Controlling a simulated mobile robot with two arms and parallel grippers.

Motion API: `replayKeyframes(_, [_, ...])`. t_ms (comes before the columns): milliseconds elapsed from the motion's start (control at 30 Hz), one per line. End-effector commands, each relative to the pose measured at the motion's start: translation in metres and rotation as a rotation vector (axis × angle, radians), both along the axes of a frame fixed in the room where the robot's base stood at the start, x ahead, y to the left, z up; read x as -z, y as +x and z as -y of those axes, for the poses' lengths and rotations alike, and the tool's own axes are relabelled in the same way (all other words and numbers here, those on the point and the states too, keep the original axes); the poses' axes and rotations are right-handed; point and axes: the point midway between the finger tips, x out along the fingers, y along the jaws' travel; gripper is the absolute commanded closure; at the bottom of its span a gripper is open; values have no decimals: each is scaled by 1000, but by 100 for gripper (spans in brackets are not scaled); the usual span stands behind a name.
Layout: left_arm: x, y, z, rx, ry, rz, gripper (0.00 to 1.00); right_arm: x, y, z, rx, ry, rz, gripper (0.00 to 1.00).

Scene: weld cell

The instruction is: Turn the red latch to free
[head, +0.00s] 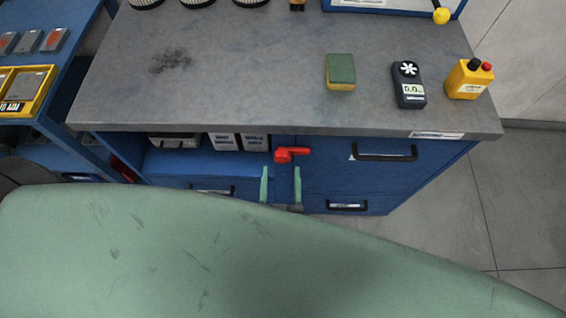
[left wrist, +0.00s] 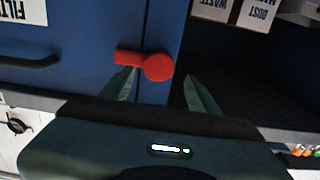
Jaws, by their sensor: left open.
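The red latch (head: 291,154) is on the front of the blue cabinet, just under the grey worktop. In the head view its round knob is at the left and its arm lies sideways to the right. My left gripper (head: 281,186) is open, its two pale green fingers just below the latch. In the left wrist view the latch (left wrist: 146,64) is ahead of the fingers of my left gripper (left wrist: 160,88), nearer the left finger, whose tip overlaps it in the picture. I cannot tell whether they touch. My right gripper is not in view.
The grey worktop (head: 240,90) overhangs the cabinet front. A black drawer handle (head: 385,153) is right of the latch. An open shelf (head: 200,165) with boxes is to its left.

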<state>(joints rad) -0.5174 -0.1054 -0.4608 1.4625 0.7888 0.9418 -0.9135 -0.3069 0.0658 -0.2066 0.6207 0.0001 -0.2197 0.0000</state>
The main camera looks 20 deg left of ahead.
Motion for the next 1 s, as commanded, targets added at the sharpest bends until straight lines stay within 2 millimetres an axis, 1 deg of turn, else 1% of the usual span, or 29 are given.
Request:
replayKeyframes(33, [-2, 9, -2, 1, 2, 2, 39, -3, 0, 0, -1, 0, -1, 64])
replayKeyframes(100, [-2, 18, -5, 1, 2, 2, 39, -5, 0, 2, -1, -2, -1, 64])
replayKeyframes(200, [-1, 27, -8, 1, 1, 0, 39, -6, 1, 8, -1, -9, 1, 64])
replayKeyframes(400, [1, 34, -10, 2, 1, -1, 39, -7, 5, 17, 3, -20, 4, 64])
replayKeyframes(567, [1, 34, -10, 2, -1, -2, 39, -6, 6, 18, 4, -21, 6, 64])
replayKeyframes(667, [1, 33, -10, 2, 0, -1, 64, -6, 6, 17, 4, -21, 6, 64])
replayKeyframes(700, [1, 33, -10, 2, 0, -1, 75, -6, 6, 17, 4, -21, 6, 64])
replayKeyframes(800, [1, 33, -10, 2, 0, -1, 100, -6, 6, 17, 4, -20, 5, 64])
replayKeyframes(1000, [1, 33, -10, 2, -1, -1, 100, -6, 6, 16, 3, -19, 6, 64])
